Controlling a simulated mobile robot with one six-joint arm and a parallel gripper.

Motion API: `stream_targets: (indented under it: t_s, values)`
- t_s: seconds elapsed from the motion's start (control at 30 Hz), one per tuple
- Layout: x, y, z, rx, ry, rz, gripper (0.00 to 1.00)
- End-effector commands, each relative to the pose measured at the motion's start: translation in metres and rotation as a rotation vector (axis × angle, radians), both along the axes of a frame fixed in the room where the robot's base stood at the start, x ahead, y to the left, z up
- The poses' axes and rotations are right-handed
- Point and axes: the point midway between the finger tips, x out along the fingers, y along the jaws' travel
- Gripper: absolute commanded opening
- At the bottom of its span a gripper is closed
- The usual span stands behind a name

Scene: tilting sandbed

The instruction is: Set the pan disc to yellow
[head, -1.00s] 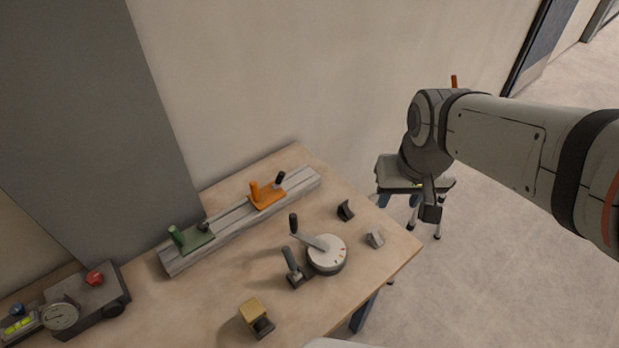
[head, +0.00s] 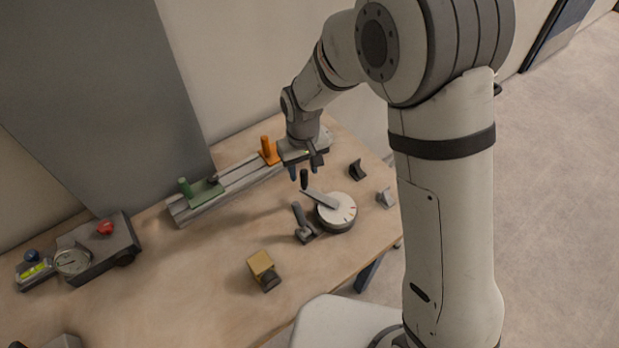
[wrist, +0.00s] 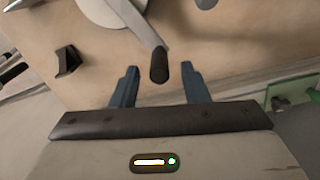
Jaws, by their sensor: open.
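The pan disc (head: 337,212) is a pale round dial with a dark side, lying flat on the bench. A grey lever crosses its top and ends in an upright black knob (head: 304,179) to the upper left. Small marks show on the dial face, but I cannot make out a yellow one. My gripper (head: 306,169) is open, just above and behind the knob. In the wrist view the disc (wrist: 92,8) is cut off at the top. The knob (wrist: 159,68) appears between my two blue fingertips (wrist: 158,80), without clear contact.
A dark upright lever (head: 303,222) stands close left of the disc. A grey rail (head: 236,180) with green (head: 207,192) and orange carriages (head: 268,152) runs behind. Small dark (head: 357,169) and grey wedges (head: 385,198) sit to the right.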

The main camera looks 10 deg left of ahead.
Motion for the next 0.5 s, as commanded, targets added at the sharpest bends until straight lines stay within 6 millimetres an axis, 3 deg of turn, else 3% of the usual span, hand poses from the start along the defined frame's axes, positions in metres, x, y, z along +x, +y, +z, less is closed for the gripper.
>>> stream_targets:
  t_s: [0.2, 0.5]
  values:
    - [0.0, 0.0, -0.032, -0.001, 0.002, -0.001, 0.41]
    - [0.0, 0.0, -0.045, 0.0, 0.0, 0.0, 0.41]
